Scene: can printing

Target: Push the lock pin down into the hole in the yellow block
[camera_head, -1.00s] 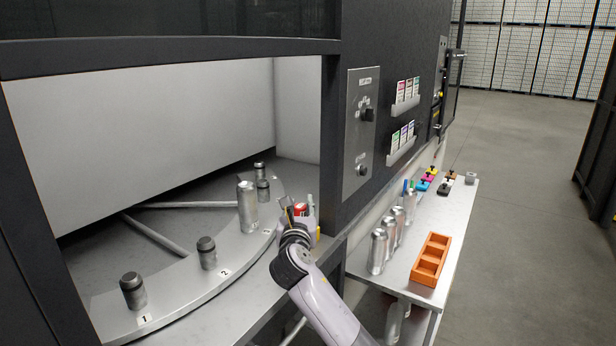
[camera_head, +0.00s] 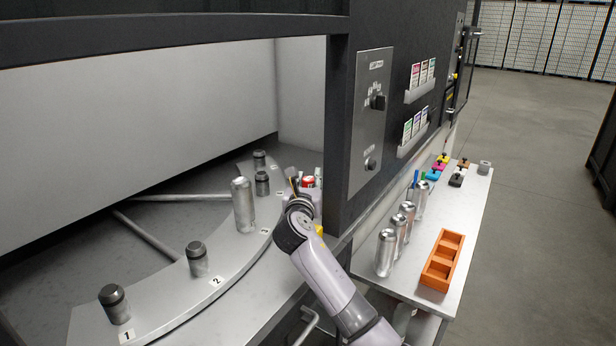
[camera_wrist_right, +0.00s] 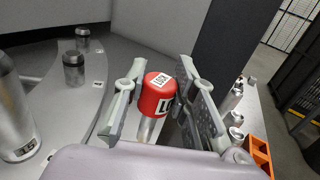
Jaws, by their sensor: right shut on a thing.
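The lock pin is red with white LOCK labels and a metal shaft; its head shows in the wrist view (camera_wrist_right: 158,92) and in the head view (camera_head: 308,181). My right gripper (camera_wrist_right: 155,98) is shut on the pin's head, one finger on each side, with the shaft pointing down. In the head view my right gripper (camera_head: 301,190) is by the corner post, at the right end of the curved plate. A small yellow patch (camera_head: 321,229), likely the yellow block, shows beside my wrist; its hole is hidden. My left gripper is not in view.
The curved plate (camera_head: 180,303) carries several dark-capped posts and an upright can (camera_head: 243,205) left of my right gripper. A dark machine post (camera_head: 338,130) stands close on the right. A side table holds several cans (camera_head: 385,252) and an orange tray (camera_head: 441,262).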

